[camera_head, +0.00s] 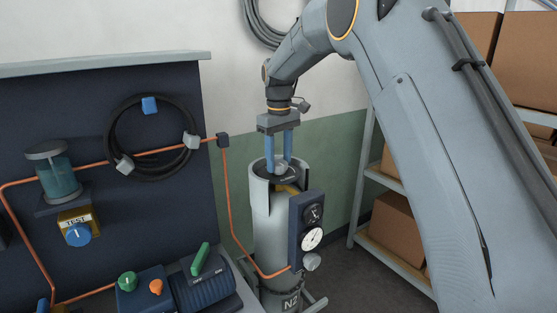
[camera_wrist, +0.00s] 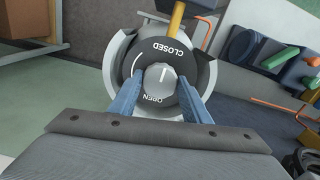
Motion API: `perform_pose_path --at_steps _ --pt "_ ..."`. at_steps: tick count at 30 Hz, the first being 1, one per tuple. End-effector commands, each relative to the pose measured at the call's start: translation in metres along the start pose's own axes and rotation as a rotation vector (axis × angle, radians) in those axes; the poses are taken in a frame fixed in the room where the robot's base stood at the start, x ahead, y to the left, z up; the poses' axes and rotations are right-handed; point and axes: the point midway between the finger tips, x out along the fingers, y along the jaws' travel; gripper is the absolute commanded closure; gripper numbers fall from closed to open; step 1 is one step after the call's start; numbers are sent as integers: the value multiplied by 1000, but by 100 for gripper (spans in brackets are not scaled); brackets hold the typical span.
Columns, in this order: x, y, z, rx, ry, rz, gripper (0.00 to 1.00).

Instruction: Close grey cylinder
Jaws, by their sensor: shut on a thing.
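The grey cylinder (camera_head: 270,218) stands upright on the floor, marked "N2" low on its body, with a cut-open collar at the top. Its valve knob (camera_wrist: 159,76) is a light grey knob with a white line, in the middle of a black dial (camera_wrist: 165,50) lettered "CLOSED" and "OPEN". In the wrist view the line points up the picture, toward the "CLOSED" lettering. My gripper (camera_head: 281,160) points straight down into the collar. Its blue fingers stand on both sides of the knob and are shut on it. The fingertip contact is partly hidden.
A dark blue panel box with a gauge (camera_head: 312,238) is fixed to the cylinder's right side. A copper pipe (camera_head: 228,190) runs down its left. A dark panel with a coiled hose (camera_head: 113,110) stands left. Shelves with cardboard boxes (camera_head: 398,226) stand right.

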Motion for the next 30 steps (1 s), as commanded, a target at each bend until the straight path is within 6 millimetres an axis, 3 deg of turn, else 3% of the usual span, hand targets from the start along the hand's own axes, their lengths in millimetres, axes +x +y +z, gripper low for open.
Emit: perform_pose_path --at_steps 7,8,11,22,30 --pt "-1 0 0 2 1 0 79" --pt "-1 0 0 2 0 0 52" --pt "-1 0 0 1 0 0 38" --pt "-6 0 -1 -1 1 0 38" --pt "-47 0 -1 0 4 1 38"
